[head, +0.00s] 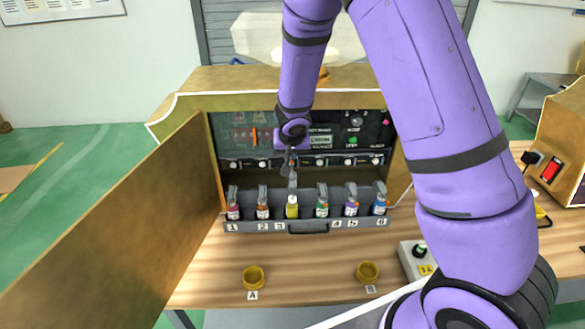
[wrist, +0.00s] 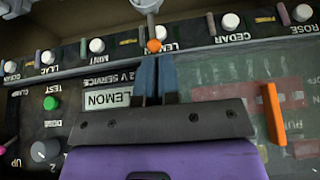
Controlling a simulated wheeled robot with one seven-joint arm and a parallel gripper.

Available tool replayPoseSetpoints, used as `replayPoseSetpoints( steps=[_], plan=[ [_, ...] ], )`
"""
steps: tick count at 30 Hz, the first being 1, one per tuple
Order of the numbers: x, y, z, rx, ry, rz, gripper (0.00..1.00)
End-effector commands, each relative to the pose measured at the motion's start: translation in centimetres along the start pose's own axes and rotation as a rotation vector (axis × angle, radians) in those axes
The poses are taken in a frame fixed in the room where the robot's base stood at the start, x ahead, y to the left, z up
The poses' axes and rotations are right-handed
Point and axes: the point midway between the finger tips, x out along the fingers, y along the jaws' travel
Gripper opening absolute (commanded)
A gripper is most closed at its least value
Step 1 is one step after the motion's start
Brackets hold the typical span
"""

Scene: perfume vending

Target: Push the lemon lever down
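My gripper (head: 287,168) reaches into the open cabinet at the third station from the left. In the wrist view its two blue fingers (wrist: 155,60) are together. They sit just at an orange-tipped piece on a grey stem (wrist: 150,22), beside the white knob of the lemon station (wrist: 168,31); this looks like the lemon lever. I cannot tell whether the fingertips touch it. The LEMON label (wrist: 108,100) shows on the panel beside the fingers. The yellow bottle (head: 292,208) stands upright in the rack below my gripper.
Other bottles stand on both sides in the grey rack (head: 308,228). Neighbouring knobs, mint (wrist: 96,45) and cedar (wrist: 231,21), are close. An orange upright piece (wrist: 272,113) stands out from the panel. The cabinet door (head: 120,225) is open at the left.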

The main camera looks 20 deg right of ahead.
Motion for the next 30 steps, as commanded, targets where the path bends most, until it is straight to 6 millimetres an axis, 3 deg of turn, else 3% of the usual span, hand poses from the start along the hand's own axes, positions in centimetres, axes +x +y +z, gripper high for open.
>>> replayPoseSetpoints(
  steps=[1, 30],
  plan=[
    [0.8, 0.1, 1.5, -0.009, -0.029, 0.008, 0.0],
    [-0.2, 0.3, 2.8, -0.007, -0.024, 0.013, 0.0]
  ],
)
